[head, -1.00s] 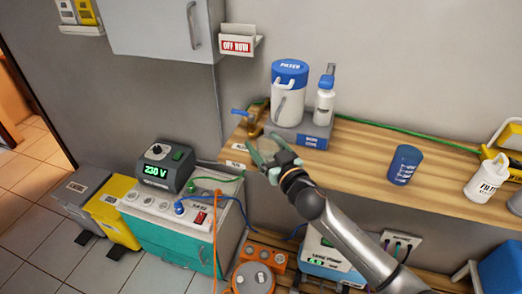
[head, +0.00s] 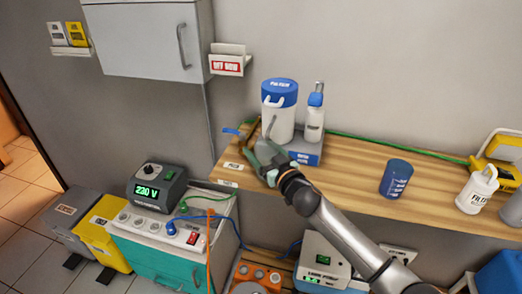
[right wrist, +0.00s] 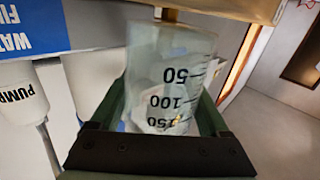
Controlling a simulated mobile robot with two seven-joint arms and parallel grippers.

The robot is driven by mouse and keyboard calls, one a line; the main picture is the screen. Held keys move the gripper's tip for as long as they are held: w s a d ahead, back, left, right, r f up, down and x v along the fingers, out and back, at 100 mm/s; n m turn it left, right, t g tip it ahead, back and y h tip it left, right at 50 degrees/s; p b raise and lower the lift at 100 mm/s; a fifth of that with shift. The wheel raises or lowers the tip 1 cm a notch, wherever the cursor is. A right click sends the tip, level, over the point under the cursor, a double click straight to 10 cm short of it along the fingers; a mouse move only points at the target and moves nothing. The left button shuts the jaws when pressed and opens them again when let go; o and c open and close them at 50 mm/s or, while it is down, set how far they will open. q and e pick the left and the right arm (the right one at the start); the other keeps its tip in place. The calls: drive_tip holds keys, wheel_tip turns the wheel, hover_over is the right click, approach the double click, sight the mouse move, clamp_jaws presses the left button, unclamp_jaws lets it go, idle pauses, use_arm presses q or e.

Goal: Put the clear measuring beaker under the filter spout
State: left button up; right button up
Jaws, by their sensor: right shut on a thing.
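The white filter canister with a blue lid (head: 279,115) stands on a grey and blue base at the left part of the wooden shelf. A tap with a blue lever (head: 231,132) and a brown body sits just left of it. My right gripper (head: 264,162) is at the shelf's front edge, in front of the tap and canister. In the right wrist view it is shut on the clear measuring beaker (right wrist: 170,75), marked 50, 100 and 150. In the head view the gripper largely hides the beaker. I cannot tell whether the beaker is under the spout. My left gripper is out of view.
A white pump bottle (head: 315,118) stands right of the canister. A dark blue cup (head: 396,179) and a white jug (head: 477,190) stand farther right on the wooden shelf (head: 350,165). A 230 V unit (head: 156,188) sits below left. A green cable runs along the wall.

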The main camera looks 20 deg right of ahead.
drive_tip(key=shift+d+r, duration=0.1)
drive_tip(key=shift+r, duration=0.05)
drive_tip(key=shift+f, duration=0.4)
idle(0.4)
drive_tip(key=shift+d+f+b, duration=0.1)
drive_tip(key=shift+f+b, duration=0.25)
drive_tip(key=shift+b, duration=0.05)
drive_tip(key=shift+f, duration=0.1)
drive_tip(key=o, duration=1.2)
